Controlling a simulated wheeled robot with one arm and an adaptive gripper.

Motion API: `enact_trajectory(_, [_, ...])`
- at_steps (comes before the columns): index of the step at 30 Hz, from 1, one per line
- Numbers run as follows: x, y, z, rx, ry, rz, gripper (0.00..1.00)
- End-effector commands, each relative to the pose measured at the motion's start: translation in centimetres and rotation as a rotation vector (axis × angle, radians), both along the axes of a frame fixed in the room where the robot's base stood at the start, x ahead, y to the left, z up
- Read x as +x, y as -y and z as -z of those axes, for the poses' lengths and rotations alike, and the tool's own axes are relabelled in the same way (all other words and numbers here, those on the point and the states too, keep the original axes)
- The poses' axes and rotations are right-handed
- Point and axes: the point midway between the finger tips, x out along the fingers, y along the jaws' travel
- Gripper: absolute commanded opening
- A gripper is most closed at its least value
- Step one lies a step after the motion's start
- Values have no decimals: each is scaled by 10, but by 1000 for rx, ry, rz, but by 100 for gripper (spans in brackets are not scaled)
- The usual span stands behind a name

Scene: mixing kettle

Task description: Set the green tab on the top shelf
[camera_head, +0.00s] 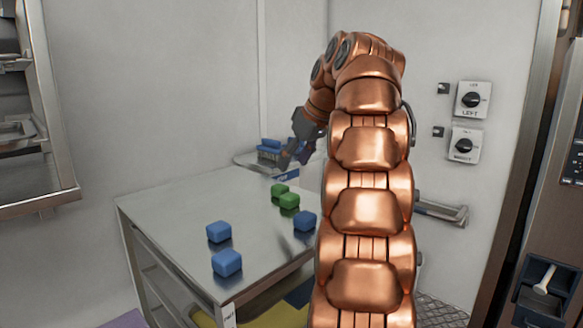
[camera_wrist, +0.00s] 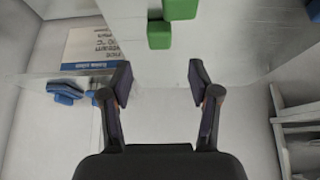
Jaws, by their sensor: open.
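Two green tabs, a farther one (camera_head: 279,190) and a nearer one (camera_head: 290,201), sit close together on the bare metal top shelf (camera_head: 175,205) of a trolley-like table. In the wrist view, one green tab (camera_wrist: 159,36) lies ahead of the fingers and another (camera_wrist: 180,8) is cut by the top edge. My gripper (camera_head: 296,160) is above the far part of the table, beyond the green tabs in the head view. In the wrist view my gripper (camera_wrist: 160,82) has its fingers spread, with nothing between them.
Blue blocks (camera_head: 218,232) (camera_head: 227,262) (camera_head: 305,220) stand on the same top. Blue items (camera_head: 270,148) lie at the back near a printed sign (camera_wrist: 92,48). Walls close in behind. Switches (camera_head: 472,100) are on the right wall. The table's left part is clear.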

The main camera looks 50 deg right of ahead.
Motion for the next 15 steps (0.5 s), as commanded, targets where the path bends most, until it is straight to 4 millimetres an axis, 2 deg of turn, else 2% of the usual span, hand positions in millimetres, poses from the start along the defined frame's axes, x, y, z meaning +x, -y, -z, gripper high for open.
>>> enact_trajectory(5, [-5, 1, -9, -4, 5, 2, 62])
enact_trajectory(7, [-9, 0, -19, -4, 5, 2, 62])
enact_trajectory(15, [-16, 0, -30, -4, 4, 3, 62])
